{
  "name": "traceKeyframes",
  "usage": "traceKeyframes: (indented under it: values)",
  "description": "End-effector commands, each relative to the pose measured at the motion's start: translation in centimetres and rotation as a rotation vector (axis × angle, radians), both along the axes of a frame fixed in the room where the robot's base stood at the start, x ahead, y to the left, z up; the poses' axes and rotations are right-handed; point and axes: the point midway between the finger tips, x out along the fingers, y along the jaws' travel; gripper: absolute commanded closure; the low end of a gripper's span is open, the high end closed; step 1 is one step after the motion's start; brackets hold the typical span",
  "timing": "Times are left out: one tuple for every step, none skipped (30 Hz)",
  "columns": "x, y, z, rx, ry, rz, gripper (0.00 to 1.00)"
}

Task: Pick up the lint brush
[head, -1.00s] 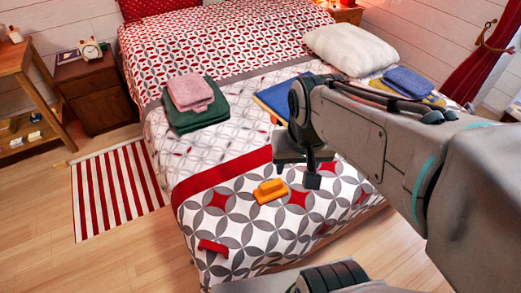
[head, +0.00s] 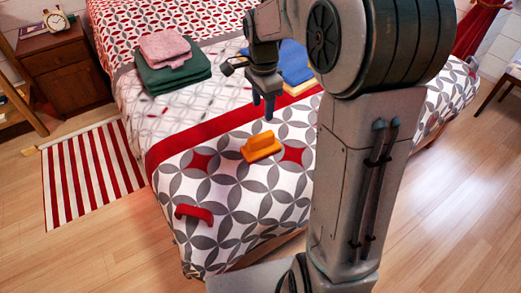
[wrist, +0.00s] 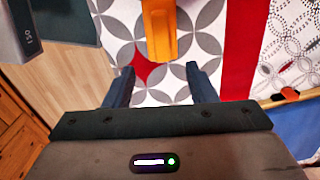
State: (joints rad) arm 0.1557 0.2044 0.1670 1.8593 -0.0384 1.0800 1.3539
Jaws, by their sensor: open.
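An orange block with a raised grip (head: 261,147), likely the lint brush, lies on the patterned bedspread near the foot of the bed. In the wrist view the orange block (wrist: 159,28) shows at the top, just beyond the gap between the fingertips and roughly centred on it. My gripper (head: 263,112) points down above the bed, just behind the orange block in the head view. In the wrist view its two dark fingers (wrist: 160,80) are apart, with only bedspread between them. The gripper holds nothing.
A red handle-like object (head: 194,213) lies near the bed's front left edge. Folded green (head: 174,73) and pink (head: 166,46) cloths lie at the left. A blue item (head: 297,60) lies behind the gripper. Bare bedspread surrounds the orange block. A nightstand (head: 62,69) stands left.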

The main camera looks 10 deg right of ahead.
Motion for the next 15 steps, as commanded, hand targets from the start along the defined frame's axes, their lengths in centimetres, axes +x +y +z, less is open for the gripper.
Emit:
traceKeyframes:
  values:
    - [0.0, 0.0, -1.0, 0.001, 0.004, -0.003, 0.49]
    - [0.0, 0.0, -1.6, 0.001, 0.004, -0.004, 0.49]
    - [-0.1, 0.0, -2.4, 0.001, 0.007, -0.003, 0.49]
    - [-0.1, 0.0, -3.0, 0.002, 0.006, -0.002, 0.49]
    - [-0.1, 0.0, -3.7, 0.001, 0.005, -0.002, 0.49]
    - [-0.1, 0.0, -4.5, 0.001, 0.005, -0.001, 0.49]
    - [-0.1, 0.0, -5.1, 0.001, 0.005, -0.001, 0.49]
    - [-0.1, 0.0, -5.6, 0.001, 0.005, 0.0, 0.49]
    - [0.0, 0.0, -6.3, 0.0, 0.004, 0.0, 0.49]
    - [-0.1, 0.0, -6.7, 0.0, 0.004, 0.0, 0.49]
    - [-0.1, 0.0, -7.1, 0.0, 0.004, 0.0, 0.49]
    - [-0.1, 0.0, -7.5, 0.0, 0.003, 0.0, 0.49]
    - [0.0, 0.0, -7.7, 0.0, 0.002, 0.0, 0.49]
    - [0.0, 0.0, -7.9, 0.0, 0.002, 0.0, 0.49]
    - [0.0, 0.0, -8.0, 0.0, 0.002, 0.0, 0.49]
